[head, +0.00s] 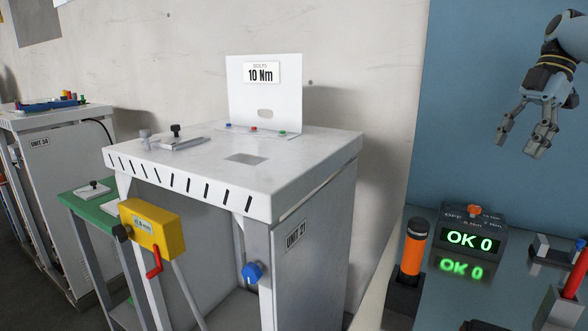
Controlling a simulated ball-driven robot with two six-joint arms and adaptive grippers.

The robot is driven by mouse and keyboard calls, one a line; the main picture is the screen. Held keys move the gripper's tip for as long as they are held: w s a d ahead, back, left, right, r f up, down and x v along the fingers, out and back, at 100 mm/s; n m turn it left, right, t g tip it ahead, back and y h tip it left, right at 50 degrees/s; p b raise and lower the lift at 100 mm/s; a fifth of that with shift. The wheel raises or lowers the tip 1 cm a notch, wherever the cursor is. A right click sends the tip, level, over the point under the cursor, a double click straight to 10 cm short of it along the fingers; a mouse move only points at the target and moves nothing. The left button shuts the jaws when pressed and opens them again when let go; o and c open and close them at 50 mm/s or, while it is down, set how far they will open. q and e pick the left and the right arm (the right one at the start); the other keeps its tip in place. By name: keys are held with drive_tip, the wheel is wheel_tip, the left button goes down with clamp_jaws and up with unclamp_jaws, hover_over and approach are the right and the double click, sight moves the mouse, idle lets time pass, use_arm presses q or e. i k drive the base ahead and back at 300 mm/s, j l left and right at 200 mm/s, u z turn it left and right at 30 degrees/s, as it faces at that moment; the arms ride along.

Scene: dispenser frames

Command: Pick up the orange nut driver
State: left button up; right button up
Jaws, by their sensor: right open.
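The orange nut driver (412,252) stands upright in a black holder (402,298) at the lower right of the head view. Its orange handle and dark top show; its lower end is hidden in the holder. My right gripper (520,146) is at the upper right, above and to the right of the driver and well apart from it. Its fingers point down, are spread open and hold nothing. My left gripper is not in the view.
A dark box with a green "OK 0" display (470,238) stands right of the driver. A red-handled tool (576,274) and a small grey bracket (553,249) are at the right edge. A white cabinet (310,160) with a yellow box (150,228) fills the middle.

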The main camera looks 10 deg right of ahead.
sight(418, 227)
drive_tip(key=k+j, duration=0.3)
drive_tip(key=j, duration=0.15)
drive_tip(key=k+j, duration=0.3)
drive_tip(key=j, duration=0.1)
